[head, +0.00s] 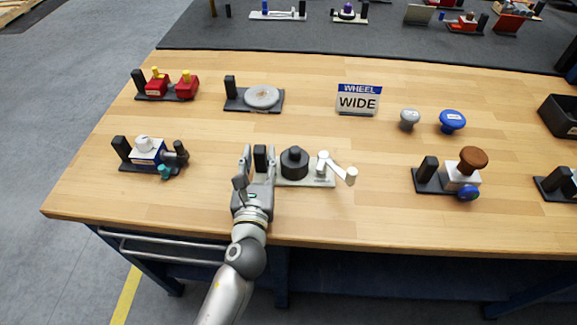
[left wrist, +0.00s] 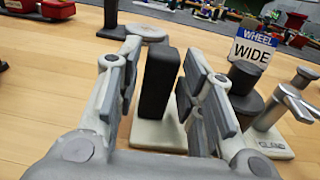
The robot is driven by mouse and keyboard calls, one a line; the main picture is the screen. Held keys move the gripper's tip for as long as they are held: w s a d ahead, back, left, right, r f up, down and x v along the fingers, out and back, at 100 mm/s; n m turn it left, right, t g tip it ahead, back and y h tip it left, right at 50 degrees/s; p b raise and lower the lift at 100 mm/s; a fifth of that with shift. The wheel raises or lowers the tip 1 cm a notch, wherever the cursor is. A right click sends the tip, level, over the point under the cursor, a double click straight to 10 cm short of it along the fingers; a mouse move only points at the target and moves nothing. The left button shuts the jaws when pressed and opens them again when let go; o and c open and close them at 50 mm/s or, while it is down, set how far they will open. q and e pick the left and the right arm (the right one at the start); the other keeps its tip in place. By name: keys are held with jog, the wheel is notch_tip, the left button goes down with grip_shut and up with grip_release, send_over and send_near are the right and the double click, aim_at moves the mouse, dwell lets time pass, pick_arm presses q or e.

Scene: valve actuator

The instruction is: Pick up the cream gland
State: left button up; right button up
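The cream gland (head: 307,183) is a cream plate near the table's front edge. It carries an upright black post (head: 260,158), a dark stepped round body (head: 294,163) and a pale fitting with a lever (head: 336,167) at its right end. In the left wrist view its cream plate (left wrist: 150,134) bears the letters "GLAND" at the right. My left gripper (head: 259,160) is open, with one finger on each side of the black post. The post (left wrist: 158,82) stands upright between the finger pads, with narrow gaps visible. My right gripper is not in view.
A round grey disc unit (head: 261,97) and a "WHEEL WIDE" sign (head: 358,101) stand behind. A brown-knobbed unit (head: 461,175) stands to the right. Bare wood lies between them.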

pick_arm(q)
jog(key=shift+w, duration=0.9)
grip_shut()
jog(key=shift+r, duration=0.15)
jog(key=shift+r, duration=0.1)
notch_tip(320, 180, up, 9)
jog(key=shift+f, duration=4.25)
